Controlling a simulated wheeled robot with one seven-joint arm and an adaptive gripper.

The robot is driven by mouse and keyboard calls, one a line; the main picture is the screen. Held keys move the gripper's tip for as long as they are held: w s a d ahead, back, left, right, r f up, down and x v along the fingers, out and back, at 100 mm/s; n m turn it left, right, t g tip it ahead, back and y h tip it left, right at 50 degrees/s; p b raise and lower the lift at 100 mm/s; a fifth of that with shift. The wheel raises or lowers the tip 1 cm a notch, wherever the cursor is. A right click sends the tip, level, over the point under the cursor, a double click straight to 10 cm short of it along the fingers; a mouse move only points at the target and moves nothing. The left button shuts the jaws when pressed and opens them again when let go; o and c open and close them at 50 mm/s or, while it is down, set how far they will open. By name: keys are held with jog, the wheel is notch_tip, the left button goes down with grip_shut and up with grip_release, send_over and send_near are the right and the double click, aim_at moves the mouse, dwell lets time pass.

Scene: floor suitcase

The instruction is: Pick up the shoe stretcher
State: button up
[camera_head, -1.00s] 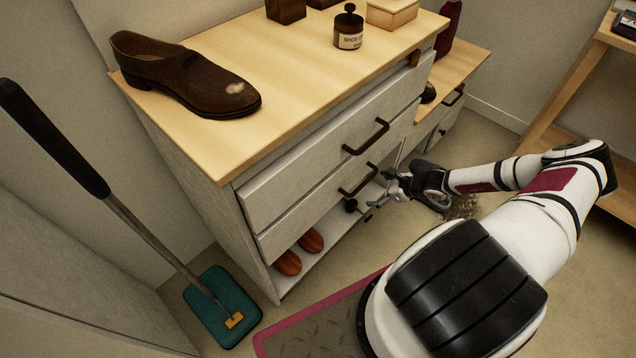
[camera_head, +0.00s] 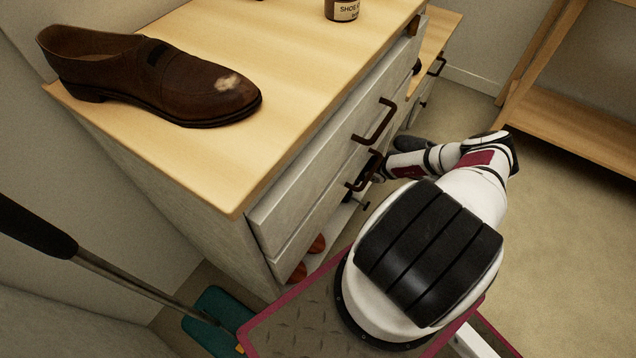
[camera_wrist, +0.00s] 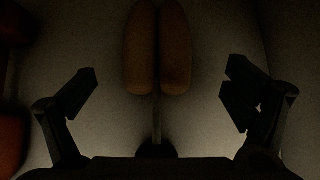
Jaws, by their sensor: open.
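The shoe stretcher (camera_wrist: 140,50) shows in the wrist view as two rounded brown wooden halves side by side, with a thin rod and a dark knob (camera_wrist: 156,150) at the near end. It lies on a pale surface in dim light. My gripper (camera_wrist: 160,88) is open, with one finger on each side of the stretcher and a clear gap to both. In the head view the gripper is largely hidden by the cabinet front and a drawer handle, and I cannot make out the stretcher there.
Reddish-brown rounded items (camera_head: 318,243) sit on the cabinet's low open shelf; red shapes (camera_wrist: 10,145) show left in the wrist view. Drawer handles (camera_head: 374,122) jut out above my forearm. A brown shoe (camera_head: 165,80) stands on the cabinet top (camera_head: 300,75). Floor is free at right.

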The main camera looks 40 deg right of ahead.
jog(key=shift+b+x, duration=2.05)
jog(key=shift+x, duration=1.15)
jog(key=shift+a, duration=0.2)
jog(key=shift+r, duration=0.1)
jog(key=c, duration=1.8)
